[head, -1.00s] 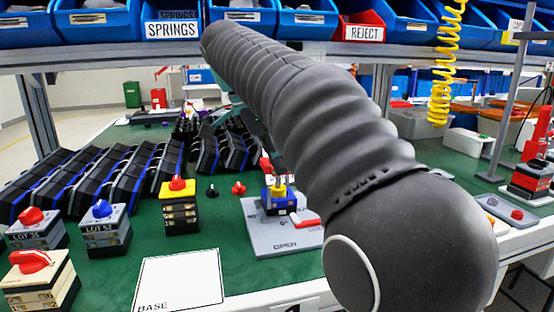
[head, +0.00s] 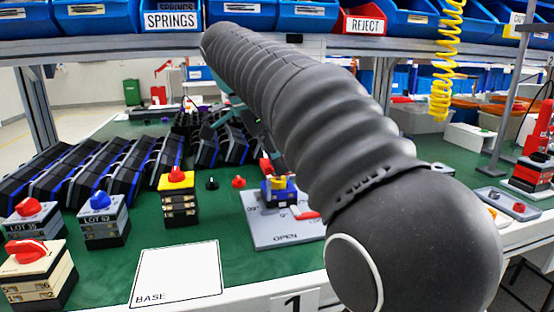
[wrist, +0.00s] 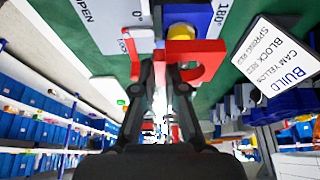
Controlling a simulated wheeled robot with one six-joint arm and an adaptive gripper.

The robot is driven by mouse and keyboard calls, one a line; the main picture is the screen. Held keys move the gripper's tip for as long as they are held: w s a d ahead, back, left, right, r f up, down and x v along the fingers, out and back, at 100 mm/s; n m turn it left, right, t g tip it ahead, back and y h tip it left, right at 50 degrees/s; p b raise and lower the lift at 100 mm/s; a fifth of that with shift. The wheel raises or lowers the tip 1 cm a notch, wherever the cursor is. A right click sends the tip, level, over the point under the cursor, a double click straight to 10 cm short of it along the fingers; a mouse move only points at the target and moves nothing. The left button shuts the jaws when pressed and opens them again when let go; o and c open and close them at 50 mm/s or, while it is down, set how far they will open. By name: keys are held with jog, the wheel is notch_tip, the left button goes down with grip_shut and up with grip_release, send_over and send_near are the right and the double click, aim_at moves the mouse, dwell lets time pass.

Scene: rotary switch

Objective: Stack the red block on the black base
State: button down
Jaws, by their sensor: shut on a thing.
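My gripper (wrist: 168,70) shows in the wrist view with its fingers close together, shut on the red block (wrist: 207,57), which has a round opening. The red block is beside the blue block (wrist: 190,14) and yellow cam (wrist: 181,32) in the fixture. In the head view the red block (head: 266,167) is just above and left of the blue block (head: 281,192). The dark part under the blue block is mostly hidden, so I cannot tell the black base clearly. My arm hides the gripper in the head view.
The grey fixture plate (head: 275,234) has a red lever (head: 306,214). Switch stacks (head: 179,205) stand left, by a white BASE sheet (head: 180,274). A BUILD card (wrist: 275,62) is at the wrist view's right.

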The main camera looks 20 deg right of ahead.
jog(key=shift+f+b, duration=0.5)
jog(key=shift+f, duration=0.3)
jog(key=c, duration=1.2)
grip_release()
jog(key=shift+o, duration=0.2)
